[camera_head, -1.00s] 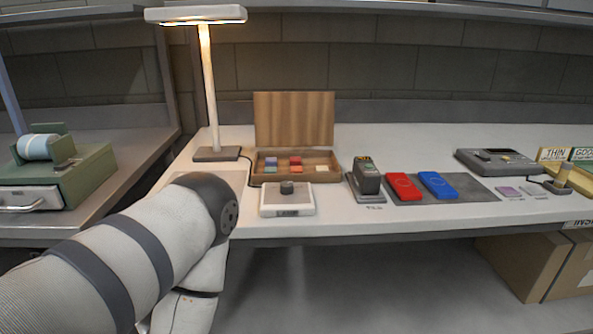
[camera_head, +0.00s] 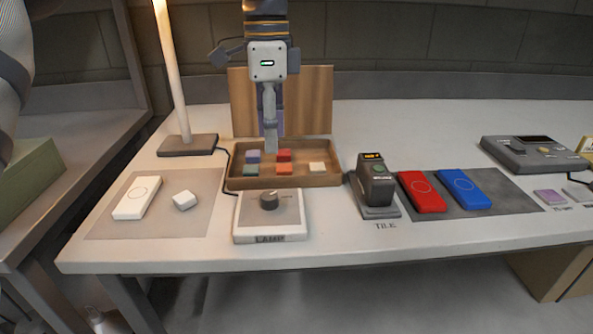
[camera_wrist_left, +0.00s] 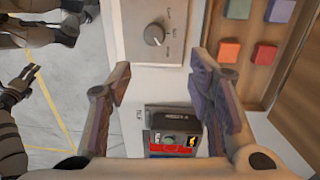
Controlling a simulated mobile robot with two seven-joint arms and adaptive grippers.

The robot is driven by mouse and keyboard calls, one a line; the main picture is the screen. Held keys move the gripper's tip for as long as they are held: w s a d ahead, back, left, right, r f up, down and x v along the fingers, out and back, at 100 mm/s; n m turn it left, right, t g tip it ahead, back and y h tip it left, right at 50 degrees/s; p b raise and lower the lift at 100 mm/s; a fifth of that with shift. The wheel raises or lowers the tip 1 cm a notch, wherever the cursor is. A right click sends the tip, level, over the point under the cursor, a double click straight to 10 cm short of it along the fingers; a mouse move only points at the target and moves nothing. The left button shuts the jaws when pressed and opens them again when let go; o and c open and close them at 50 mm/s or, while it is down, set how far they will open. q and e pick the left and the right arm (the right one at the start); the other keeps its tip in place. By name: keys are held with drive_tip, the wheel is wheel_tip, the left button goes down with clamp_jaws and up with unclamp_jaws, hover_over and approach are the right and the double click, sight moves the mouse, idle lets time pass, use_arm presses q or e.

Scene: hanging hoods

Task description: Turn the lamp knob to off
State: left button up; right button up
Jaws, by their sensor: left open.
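The lamp knob (camera_head: 269,200) is a dark round dial on a white box (camera_head: 266,238) labelled LAMP, near the table's front edge. The knob (camera_wrist_left: 154,35) and its white panel also show in the left wrist view. The lamp's lit post (camera_head: 172,80) rises from a dark base (camera_head: 187,145). My left gripper (camera_head: 270,148) points down over the tray behind the lamp box, apart from the knob. In the left wrist view its fingers (camera_wrist_left: 165,82) are spread and empty. A dark hand-like shape at that view's left edge looks like my right gripper (camera_wrist_left: 22,88); its jaws are unclear.
A wooden tray (camera_head: 240,183) with coloured blocks sits right behind the lamp box. A grey mat (camera_head: 200,215) with a white slab (camera_head: 137,197) and white block (camera_head: 184,200) lies left. A dark tile device (camera_head: 376,185) and red (camera_head: 422,191) and blue (camera_head: 465,189) slabs stand right.

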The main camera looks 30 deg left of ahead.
sight(270, 194)
use_arm(q)
drive_tip(key=s+f, duration=0.1)
drive_tip(key=f, duration=0.1)
drive_tip(key=shift+s+f, duration=0.35)
wheel_tip(270, 194, down, 8)
drive_tip(key=shift+f, duration=0.2)
clamp_jaws()
